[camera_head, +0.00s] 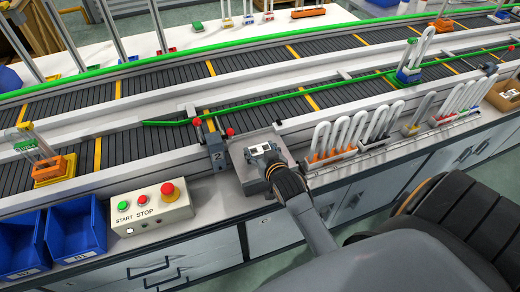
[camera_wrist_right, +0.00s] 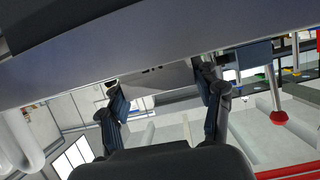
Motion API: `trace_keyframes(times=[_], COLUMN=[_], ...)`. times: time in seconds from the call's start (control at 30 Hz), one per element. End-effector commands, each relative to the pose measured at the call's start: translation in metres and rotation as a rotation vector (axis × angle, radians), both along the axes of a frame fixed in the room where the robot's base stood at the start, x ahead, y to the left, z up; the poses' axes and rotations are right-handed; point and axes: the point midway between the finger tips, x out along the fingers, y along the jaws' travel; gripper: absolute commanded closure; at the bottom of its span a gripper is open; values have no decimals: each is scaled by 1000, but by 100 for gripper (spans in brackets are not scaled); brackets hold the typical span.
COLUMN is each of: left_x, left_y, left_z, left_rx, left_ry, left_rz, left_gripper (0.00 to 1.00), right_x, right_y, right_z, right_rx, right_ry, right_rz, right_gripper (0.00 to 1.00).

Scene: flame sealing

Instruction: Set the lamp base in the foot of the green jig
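My right gripper (camera_head: 262,152) is above a grey block on the counter's edge, at the centre of the head view. In the right wrist view the two dark fingers (camera_wrist_right: 163,100) stand wide apart, with no clear object held between them. A small white and dark patch shows at the gripper's tip in the head view; I cannot tell what it is. I cannot make out a separate lamp base. My left gripper is out of view.
A grey block (camera_head: 240,178) lies under the right gripper. A control box (camera_head: 150,212) and blue bins (camera_head: 75,226) are at the left. Racked white U-shaped tubes (camera_head: 340,135) stand at the right. A stop post (camera_head: 214,150) with red knobs is beside the conveyor. An orange jig (camera_head: 55,170) is at far left.

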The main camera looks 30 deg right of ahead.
Motion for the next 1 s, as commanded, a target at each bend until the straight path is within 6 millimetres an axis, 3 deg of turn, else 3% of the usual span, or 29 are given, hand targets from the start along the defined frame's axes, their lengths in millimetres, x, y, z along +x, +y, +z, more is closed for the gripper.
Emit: trace_keyframes(times=[0.1,0.5,1.0], left_x=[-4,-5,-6], left_y=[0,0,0], left_z=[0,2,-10], left_rx=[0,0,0], left_ry=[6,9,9], left_rz=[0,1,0], left_gripper=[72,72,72], right_x=[0,-1,-87], right_y=[0,0,21], right_z=[0,6,39], right_rx=[0,0,0], right_ry=[0,-1,1], right_rz=[0,0,-1], right_gripper=[14,14,14])
